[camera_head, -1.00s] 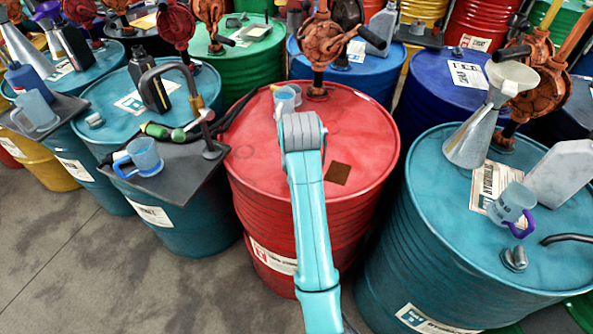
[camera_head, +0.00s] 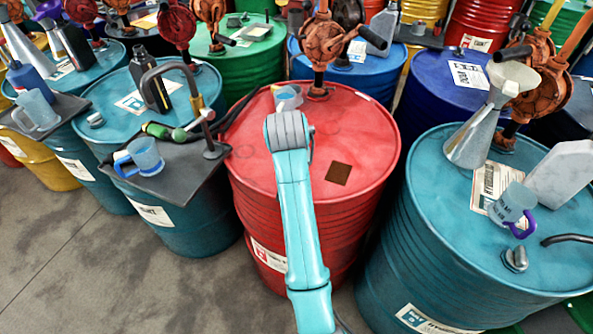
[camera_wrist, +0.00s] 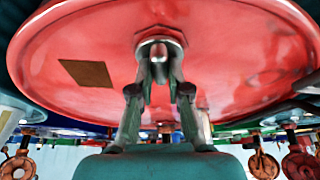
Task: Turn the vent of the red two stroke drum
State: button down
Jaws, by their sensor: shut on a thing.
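The red drum (camera_head: 258,150) stands upright in the middle of the head view, and its red top (camera_wrist: 230,60) fills the upper part of the wrist view. The vent (camera_wrist: 158,46), a metal fitting with a rounded end on a red hex base, is near the centre of the wrist view. My gripper (camera_wrist: 158,68) has both fingers closed in around the vent, one on each side, and is shut on it. In the head view my arm hides the vent and the fingers.
A dark square patch (camera_head: 338,174) is on the top. A teal drum (camera_head: 400,225) stands close right; a dark tray (camera_head: 180,170) with a hose is left.

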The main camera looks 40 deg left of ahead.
jog(key=c, duration=1.1)
grip_release()
jog(key=shift+r, duration=0.1)
jog(key=v, duration=0.7)
jog(key=shift+r, duration=0.15)
